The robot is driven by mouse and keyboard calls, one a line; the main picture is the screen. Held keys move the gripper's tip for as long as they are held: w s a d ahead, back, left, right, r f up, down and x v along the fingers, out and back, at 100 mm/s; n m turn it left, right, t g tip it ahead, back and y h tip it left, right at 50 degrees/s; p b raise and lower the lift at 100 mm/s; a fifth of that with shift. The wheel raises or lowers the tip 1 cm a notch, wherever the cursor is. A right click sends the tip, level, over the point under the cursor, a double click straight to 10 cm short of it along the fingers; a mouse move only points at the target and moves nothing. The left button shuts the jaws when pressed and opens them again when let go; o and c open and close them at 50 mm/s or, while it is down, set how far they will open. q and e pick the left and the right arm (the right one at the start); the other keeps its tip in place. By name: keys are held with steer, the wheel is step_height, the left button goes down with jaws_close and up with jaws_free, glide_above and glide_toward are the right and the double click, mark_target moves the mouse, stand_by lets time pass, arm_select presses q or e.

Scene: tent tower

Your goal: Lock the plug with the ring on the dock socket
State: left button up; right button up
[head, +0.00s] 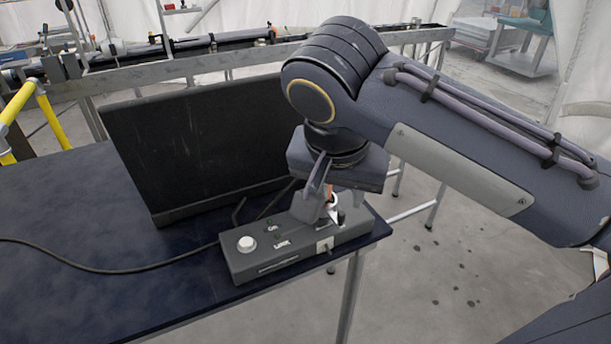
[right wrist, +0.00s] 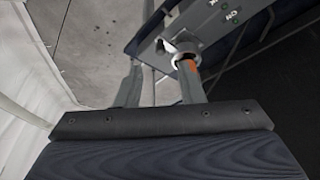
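The dock (head: 290,248) is a long dark grey box marked LINK near the table's right corner. The plug (head: 330,189) shows as a small orange part with a pale ring (head: 333,199) at its base, over the dock's right part. In the right wrist view the ring (right wrist: 184,58) and the orange of the plug (right wrist: 189,66) sit by the tip of the right-hand finger. My right gripper (head: 335,203) points down over the dock; its fingers (right wrist: 160,72) are apart, with a clear gap between them. The socket is mostly hidden by ring and fingers. My left gripper is out of view.
A white knob (head: 246,244) is on the dock's left end. A black cable (head: 110,271) runs across the dark blue table (head: 60,215) to the dock. A black panel (head: 200,145) stands behind.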

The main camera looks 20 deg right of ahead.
mark_target(342, 214)
steer(key=x, duration=0.7)
steer(key=shift+w+d+f, duration=0.1)
steer(key=shift+w+f, duration=0.1)
steer(key=shift+f, duration=0.05)
jaws_close()
